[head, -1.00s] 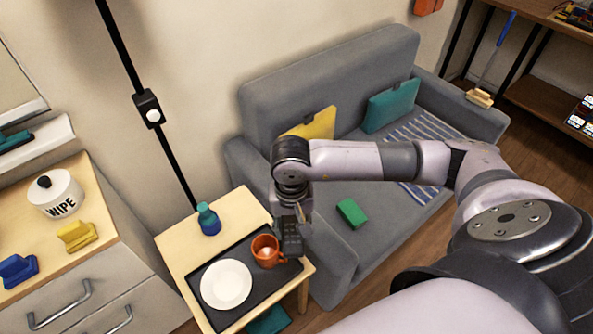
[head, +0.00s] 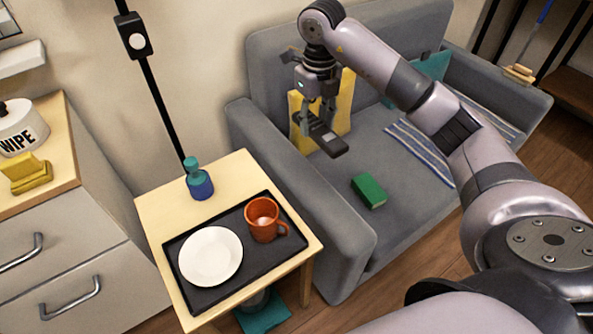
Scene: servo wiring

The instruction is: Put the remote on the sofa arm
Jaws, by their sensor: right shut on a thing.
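My right gripper (head: 319,117) is shut on the dark remote (head: 326,138) and holds it in the air. In the head view they show in front of the yellow cushion (head: 341,108) and above the sofa. The gripper fingers partly cover the remote. The near sofa arm (head: 285,165) is grey with a bare top, and in the picture it lies just left of and below the remote. The grey sofa (head: 395,215) stands against the wall. My left gripper is not in view.
A wooden side table (head: 155,208) stands beside the near sofa arm. It bears a black tray (head: 262,275) with a white plate (head: 211,257) and orange mug (head: 264,219), plus a blue-and-teal bottle (head: 199,182). A green block (head: 369,191) lies on the seat.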

